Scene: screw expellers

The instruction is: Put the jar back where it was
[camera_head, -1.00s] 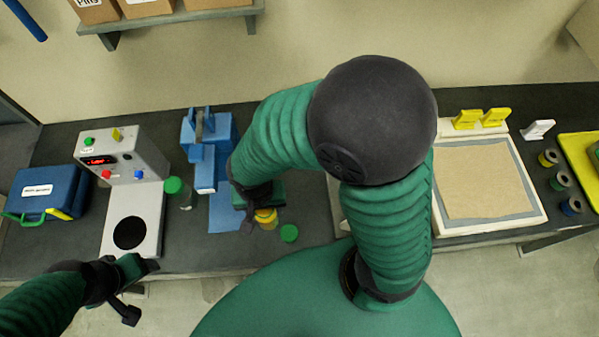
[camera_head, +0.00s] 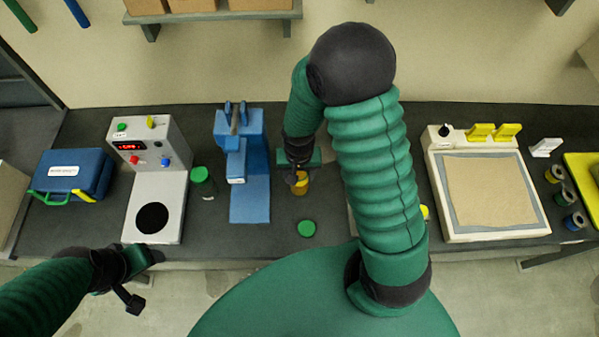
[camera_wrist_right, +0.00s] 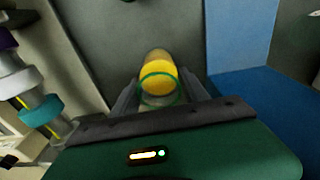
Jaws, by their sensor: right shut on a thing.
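A clear jar with yellow contents (camera_head: 300,184) is in my right gripper (camera_head: 300,176), just right of the blue press. In the right wrist view the jar (camera_wrist_right: 158,72) stands between the two fingers (camera_wrist_right: 158,92), with a green ring around its near end. Whether its bottom touches the bench is hard to tell. A loose green lid (camera_head: 306,229) lies on the bench in front of the jar. My left gripper (camera_head: 142,280) is empty, its fingers apart, at the bench's front edge by the grey device.
The blue press (camera_head: 249,200) stands left of the jar. A green-lidded jar (camera_head: 203,182) stands between it and the grey device (camera_head: 158,205). A blue case (camera_head: 73,172) is far left. A white-framed tray (camera_head: 492,232) is at right. My right arm hides part of the bench.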

